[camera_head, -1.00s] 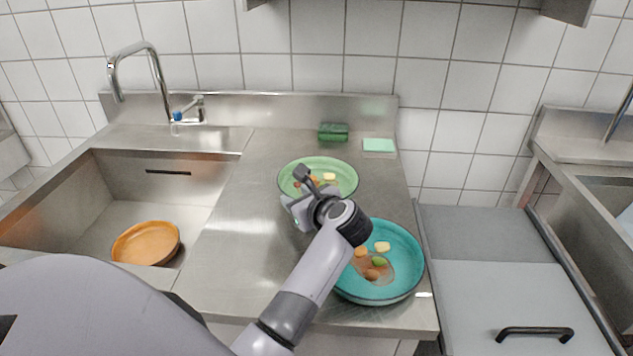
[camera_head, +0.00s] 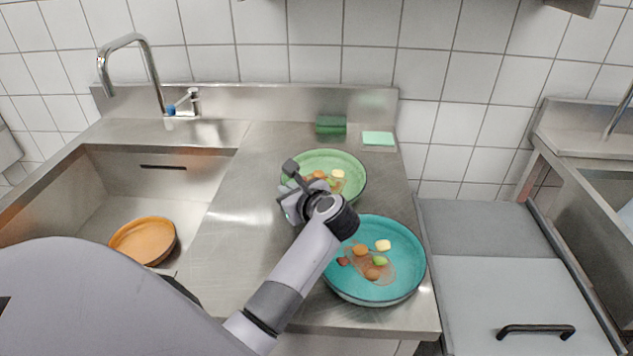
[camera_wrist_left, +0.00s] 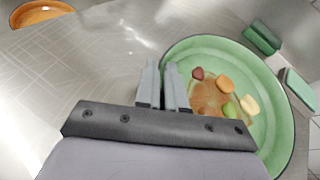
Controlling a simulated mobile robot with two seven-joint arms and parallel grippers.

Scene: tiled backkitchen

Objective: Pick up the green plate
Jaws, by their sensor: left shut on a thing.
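The green plate (camera_head: 352,163) sits at the back of the steel counter with food scraps in it. In the left wrist view the green plate (camera_wrist_left: 283,130) fills the right side. My left gripper (camera_head: 290,178) is at the plate's left rim. In the left wrist view my left gripper's fingers (camera_wrist_left: 164,84) are close together with the plate's near left rim between them. The plate looks slightly tilted and a little raised, but how far it is off the counter is hard to tell. My right gripper is not in view.
A teal plate (camera_head: 412,279) with food scraps stands in front, close to my left arm. An orange bowl (camera_head: 143,240) lies in the sink (camera_head: 100,205). A green sponge (camera_head: 331,124) and a pale green pad (camera_head: 378,138) lie behind. The counter's left part is clear.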

